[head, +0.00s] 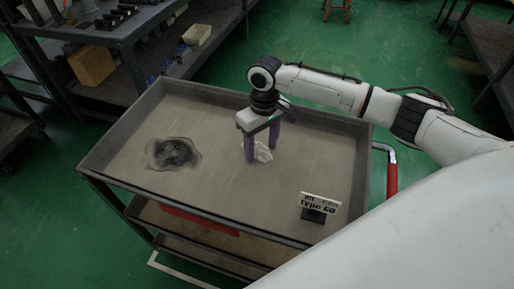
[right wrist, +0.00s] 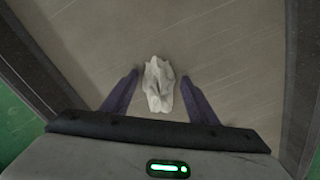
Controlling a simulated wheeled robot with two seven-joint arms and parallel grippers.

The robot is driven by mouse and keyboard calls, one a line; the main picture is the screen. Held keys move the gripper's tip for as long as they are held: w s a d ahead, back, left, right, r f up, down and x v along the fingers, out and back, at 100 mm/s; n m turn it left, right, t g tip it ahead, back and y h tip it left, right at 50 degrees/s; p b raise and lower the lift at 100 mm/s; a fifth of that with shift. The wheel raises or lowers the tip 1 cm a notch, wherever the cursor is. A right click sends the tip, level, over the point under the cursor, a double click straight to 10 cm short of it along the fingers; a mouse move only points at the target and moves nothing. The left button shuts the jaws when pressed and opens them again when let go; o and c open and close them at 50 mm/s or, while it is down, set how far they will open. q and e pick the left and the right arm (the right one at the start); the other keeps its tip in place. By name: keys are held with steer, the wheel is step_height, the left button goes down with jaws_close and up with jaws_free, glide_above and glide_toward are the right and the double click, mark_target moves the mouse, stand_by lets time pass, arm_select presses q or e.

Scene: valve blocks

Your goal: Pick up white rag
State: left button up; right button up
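The white rag (head: 264,153) lies crumpled on the cart's grey top tray (head: 215,195), right of its middle. My right gripper (head: 262,160) is over the rag, pointing down, with its purple fingers apart. In the right wrist view the rag (right wrist: 158,84) lies between and slightly beyond the open fingertips of my right gripper (right wrist: 160,82), with a gap on each side. I cannot tell the exact height of the fingertips above the tray. My left gripper is not in view.
A dark stain (head: 174,153) marks the tray's left part. A small sign (head: 320,201) on a dark base stands at the front right. The tray has a raised rim, and a red handle (head: 392,180) is at its right. A shelf with parts (head: 110,25) stands behind.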

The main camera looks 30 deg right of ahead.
mark_target(261, 147)
steer(key=c, duration=0.7)
step_height(261, 147, up, 10)
steer(key=shift+r+p, duration=0.1)
steer(key=shift+p, duration=0.2)
steer(key=shift+o, duration=0.9)
steer(key=shift+c, duration=0.6)
